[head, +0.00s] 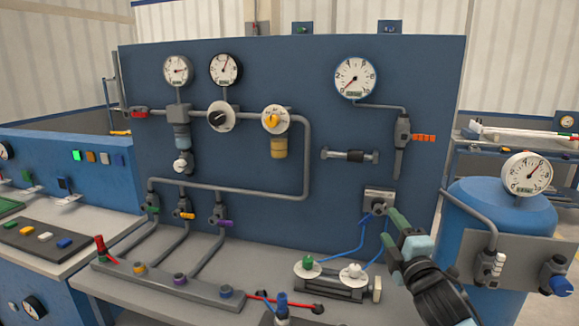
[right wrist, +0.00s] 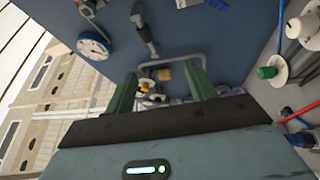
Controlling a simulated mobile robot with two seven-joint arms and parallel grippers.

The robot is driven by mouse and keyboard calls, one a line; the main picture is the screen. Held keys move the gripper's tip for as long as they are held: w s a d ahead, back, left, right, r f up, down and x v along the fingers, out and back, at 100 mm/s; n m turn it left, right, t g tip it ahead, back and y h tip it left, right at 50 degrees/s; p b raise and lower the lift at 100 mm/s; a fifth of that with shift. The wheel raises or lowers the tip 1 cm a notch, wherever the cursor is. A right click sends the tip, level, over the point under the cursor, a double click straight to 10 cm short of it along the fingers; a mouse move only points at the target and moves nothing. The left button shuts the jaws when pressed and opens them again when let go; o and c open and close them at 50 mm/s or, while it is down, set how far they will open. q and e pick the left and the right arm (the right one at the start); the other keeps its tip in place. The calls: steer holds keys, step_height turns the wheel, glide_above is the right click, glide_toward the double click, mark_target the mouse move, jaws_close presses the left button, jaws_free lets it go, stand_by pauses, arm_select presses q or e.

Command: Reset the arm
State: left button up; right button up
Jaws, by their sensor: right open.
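My right gripper (head: 391,226) is in the right part of the head view, in front of the blue panel and above the bench's right end. Its two green fingers are apart. In the right wrist view the fingers of my right gripper (right wrist: 160,74) are spread with nothing held between them. The panel's pipes and fittings show beyond the gap, apart from the fingers. My left gripper is not in view.
The blue panel (head: 260,70) carries gauges, pipes and valves. A small panel box (head: 379,198) with blue hoses is close to the gripper. A white-and-green-knobbed fixture (head: 335,283) stands on the bench below. A blue tank (head: 500,205) stands to the right.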

steer(key=s+a+f+m+g, duration=0.1)
steer(key=s+f+m+g, duration=0.15)
steer(key=s+f, duration=0.5)
steer(key=s+f+m+g, duration=0.1)
steer(key=s+f+m, duration=0.25)
steer(key=f, duration=0.75)
steer(key=s+a+f+m+g, duration=0.1)
steer(key=s+f+m+g, duration=0.1)
steer(key=s+f, duration=0.55)
steer(key=s+f+m+g, duration=0.2)
steer(key=s+f+m, duration=0.2)
steer(key=s, duration=0.9)
steer(key=s+f+m+g, duration=0.3)
steer(key=s+f+m, duration=0.2)
steer(key=s+f, duration=0.6)
steer(key=s+p, duration=0.1)
steer(key=s, duration=0.2)
steer(key=shift+a+h, duration=0.15)
steer(key=shift+h, duration=0.25)
